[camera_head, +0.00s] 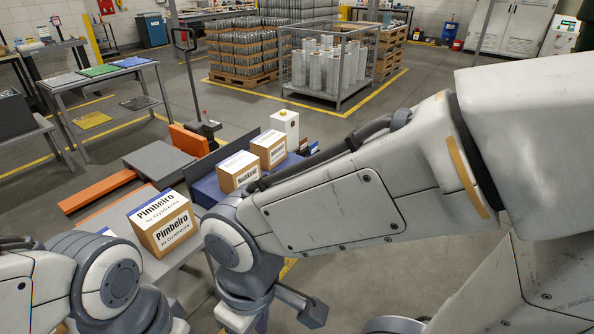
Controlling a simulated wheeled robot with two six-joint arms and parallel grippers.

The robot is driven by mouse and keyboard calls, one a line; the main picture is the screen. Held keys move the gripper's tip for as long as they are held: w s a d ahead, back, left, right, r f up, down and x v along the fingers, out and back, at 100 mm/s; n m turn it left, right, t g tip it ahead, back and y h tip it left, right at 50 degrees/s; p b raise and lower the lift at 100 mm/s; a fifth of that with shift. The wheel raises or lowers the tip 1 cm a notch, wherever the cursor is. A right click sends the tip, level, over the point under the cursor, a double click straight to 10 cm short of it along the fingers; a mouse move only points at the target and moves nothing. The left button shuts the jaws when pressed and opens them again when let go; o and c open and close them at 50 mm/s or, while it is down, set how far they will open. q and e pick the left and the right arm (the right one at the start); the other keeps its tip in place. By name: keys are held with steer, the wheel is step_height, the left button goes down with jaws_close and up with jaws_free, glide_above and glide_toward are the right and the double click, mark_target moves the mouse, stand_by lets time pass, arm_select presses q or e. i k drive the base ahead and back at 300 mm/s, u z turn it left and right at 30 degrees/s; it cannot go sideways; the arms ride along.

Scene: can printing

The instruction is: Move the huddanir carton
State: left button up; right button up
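A brown carton (238,173) with a white label stands on a dark blue surface left of my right arm. Its small lettering looks like "Huddanir" but is hard to read. My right arm reaches in from the right, and its wrist is in front of and below this carton, apart from it. My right gripper (262,312) points down near the bottom edge; its fingertips are not clearly shown. My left arm shows at the bottom left, and its gripper is below the picture edge. I see nothing held.
A larger carton (161,221) marked "Pimbeiro" stands on a light table in front. Another brown carton (268,149) and a white container (285,126) stand behind. An orange pallet truck (98,191) is at left. A caged rack (328,66) stands further back.

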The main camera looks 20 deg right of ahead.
mark_target(243, 167)
steer(key=u, duration=0.2)
steer(key=k, duration=0.65)
steer(key=z, duration=0.05)
steer(key=i, duration=0.6)
steer(key=z, duration=1.15)
steer(key=i, duration=1.4)
steer(key=u, duration=0.95)
steer(key=i, duration=0.8)
steer(key=u, duration=0.9)
